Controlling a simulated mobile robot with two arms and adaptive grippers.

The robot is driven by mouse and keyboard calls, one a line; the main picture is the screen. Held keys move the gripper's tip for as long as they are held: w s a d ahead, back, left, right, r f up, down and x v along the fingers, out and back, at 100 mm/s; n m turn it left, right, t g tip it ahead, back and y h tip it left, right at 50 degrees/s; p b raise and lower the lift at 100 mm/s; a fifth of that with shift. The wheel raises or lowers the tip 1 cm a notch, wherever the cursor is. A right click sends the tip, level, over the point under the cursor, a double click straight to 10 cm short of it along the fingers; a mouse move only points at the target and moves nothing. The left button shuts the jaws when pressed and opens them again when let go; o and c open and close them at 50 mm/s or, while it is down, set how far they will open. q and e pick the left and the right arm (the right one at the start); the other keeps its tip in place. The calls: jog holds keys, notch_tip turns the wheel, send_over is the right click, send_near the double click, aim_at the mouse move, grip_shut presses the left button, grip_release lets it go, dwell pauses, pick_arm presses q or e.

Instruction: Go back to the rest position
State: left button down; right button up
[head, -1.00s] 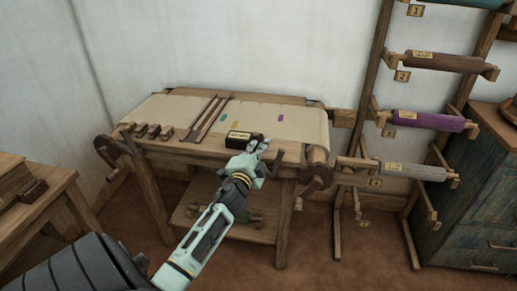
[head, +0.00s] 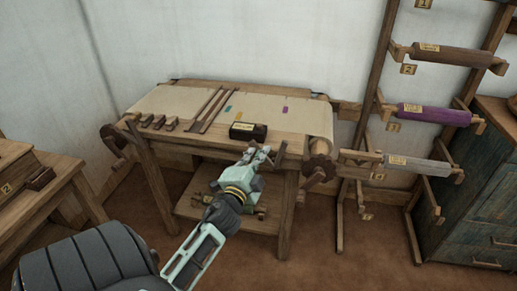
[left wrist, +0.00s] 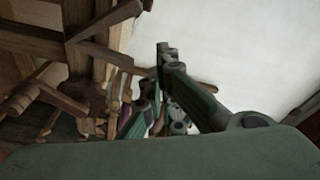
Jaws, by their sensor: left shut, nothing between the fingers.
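My left gripper (head: 264,151) is pale green with dark joints. It is shut and empty, in front of the loom's front edge and a little below the table top in the head view. In the left wrist view its dark green fingers (left wrist: 158,78) reach up past blurred wooden parts and a pale wall. The wooden loom (head: 226,143) stands against the wall with cream cloth (head: 262,104) across it. A small dark box with a yellow label (head: 248,132) sits on its front part, apart from the gripper. My right gripper is not in view.
A rack at the right holds a brown roll (head: 452,54), a purple roll (head: 436,115) and a grey roll (head: 417,164). A teal cabinet (head: 475,205) stands beside it. A wooden bench (head: 50,200) is at the left. The brown floor (head: 300,265) in front of the loom is clear.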

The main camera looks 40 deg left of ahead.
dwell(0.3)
pick_arm(q)
jog(key=s+d+f+n+g+h, duration=0.1)
jog(key=s+d+f+g+h, duration=0.2)
jog(key=f, duration=1)
jog(key=s+d+f+n+g, duration=0.15)
jog(key=s+d+f, duration=0.25)
jog(key=f, duration=0.9)
jog(key=s+d+f+n+g+h, duration=0.1)
jog(key=s+d+f+g+h, duration=0.2)
jog(key=f, duration=1)
jog(key=s+d+f+n+g, duration=0.1)
jog(key=s+d+f, duration=0.3)
jog(key=s, duration=0.7)
jog(key=s+d+f+g+h, duration=0.1)
jog(key=s+d+f+g, duration=0.3)
jog(key=s+f, duration=0.5)
jog(key=s+d+f+n+g, duration=0.1)
jog(key=s+d+f+g, duration=0.2)
jog(key=s, duration=1.1)
jog(key=d+f, duration=0.3)
jog(key=f, duration=0.1)
jog(key=shift+s+n+h+p, duration=0.2)
jog(key=shift+n+h+p, duration=0.1)
jog(key=shift+n, duration=0.05)
jog(key=shift+w+d+g, duration=0.1)
jog(key=shift+d+g, duration=0.05)
jog(key=shift+g, duration=0.1)
